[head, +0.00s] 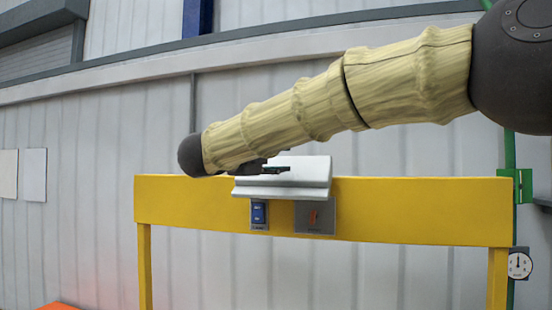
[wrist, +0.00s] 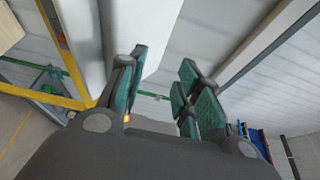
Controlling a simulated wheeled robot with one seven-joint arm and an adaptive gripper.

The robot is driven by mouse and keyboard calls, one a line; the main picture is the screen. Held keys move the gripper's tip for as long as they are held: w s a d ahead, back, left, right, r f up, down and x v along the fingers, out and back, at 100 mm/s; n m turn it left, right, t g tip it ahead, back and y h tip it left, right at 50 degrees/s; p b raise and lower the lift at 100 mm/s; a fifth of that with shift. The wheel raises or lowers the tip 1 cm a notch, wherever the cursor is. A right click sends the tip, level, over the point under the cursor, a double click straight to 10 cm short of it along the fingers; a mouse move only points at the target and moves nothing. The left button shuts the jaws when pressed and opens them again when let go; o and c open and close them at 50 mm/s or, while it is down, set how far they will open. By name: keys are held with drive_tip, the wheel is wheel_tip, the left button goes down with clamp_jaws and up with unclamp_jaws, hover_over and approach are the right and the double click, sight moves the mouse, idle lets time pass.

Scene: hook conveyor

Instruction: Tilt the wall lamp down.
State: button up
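The wall lamp (head: 305,180) is a pale grey-white, tilted shade with a ledge along its lower edge, at the yellow beam in the head view. My gripper (head: 274,170) is at the lamp's upper left part, overlapping it in the picture; most of it is dark and partly hidden by my arm. In the wrist view my gripper (wrist: 164,64) is open, its green-padded fingers apart. A large white surface (wrist: 138,28), probably the lamp, reaches down to the left finger and lies partly behind it. I cannot tell whether they touch.
The yellow beam (head: 420,210) stands on posts before a ribbed grey wall. Below the lamp are a blue switch (head: 259,213) and a grey plate with a red-orange lever (head: 314,217). A round gauge (head: 520,265) and green post are at the right.

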clamp_jaws()
drive_tip(key=c, duration=0.7)
unclamp_jaws()
drive_tip(key=o, duration=0.7)
drive_tip(key=v, duration=1.2)
